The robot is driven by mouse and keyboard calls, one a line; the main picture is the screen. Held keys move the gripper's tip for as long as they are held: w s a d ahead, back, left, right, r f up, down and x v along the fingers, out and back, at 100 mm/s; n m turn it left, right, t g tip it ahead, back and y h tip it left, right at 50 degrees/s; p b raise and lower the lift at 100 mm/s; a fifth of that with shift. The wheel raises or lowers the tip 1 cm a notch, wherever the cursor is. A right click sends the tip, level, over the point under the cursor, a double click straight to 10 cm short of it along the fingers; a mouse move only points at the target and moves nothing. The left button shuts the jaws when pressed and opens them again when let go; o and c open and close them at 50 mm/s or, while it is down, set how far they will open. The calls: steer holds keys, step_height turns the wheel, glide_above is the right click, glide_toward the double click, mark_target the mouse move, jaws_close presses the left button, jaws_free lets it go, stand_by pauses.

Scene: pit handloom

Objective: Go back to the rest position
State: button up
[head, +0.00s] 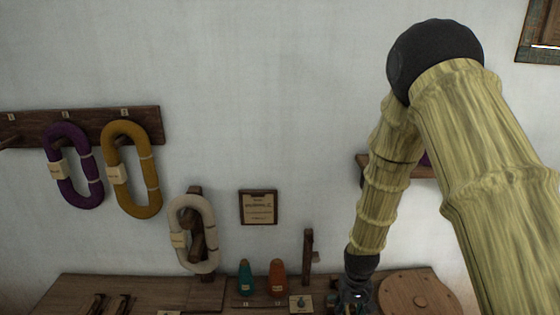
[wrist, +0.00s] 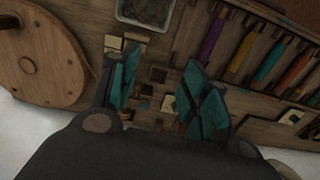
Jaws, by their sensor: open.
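The task names no object. My gripper (head: 355,296) hangs low over the right part of the wooden bench in the head view, small and partly cut off by the bottom edge. In the wrist view my gripper (wrist: 165,88) has its teal fingers spread apart with nothing between them. Small square blocks and dark square recesses on the bench show beyond and between the fingers. My arm reaches across the right side of the head view and bends down to the bench.
A round wooden disc (head: 418,294) lies right of my gripper. Teal (head: 245,279) and orange (head: 277,278) cones and a wooden post (head: 308,258) stand left. Yarn hanks hang from a wall rack (head: 85,121). The wrist view shows a metal tray (wrist: 146,13) and several coloured rods (wrist: 243,52).

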steer(key=s+d+f+b, duration=0.2)
steer(key=s+f+b, duration=0.2)
steer(key=s+f, duration=1.25)
steer(key=s+f+b, duration=0.2)
steer(key=s+f, duration=0.2)
steer(key=s, duration=0.4)
steer(key=s+f+b, duration=0.2)
steer(key=s+f, duration=0.3)
steer(key=s, duration=0.3)
steer(key=shift+s+d+m, duration=0.3)
steer(key=shift+d, duration=0.05)
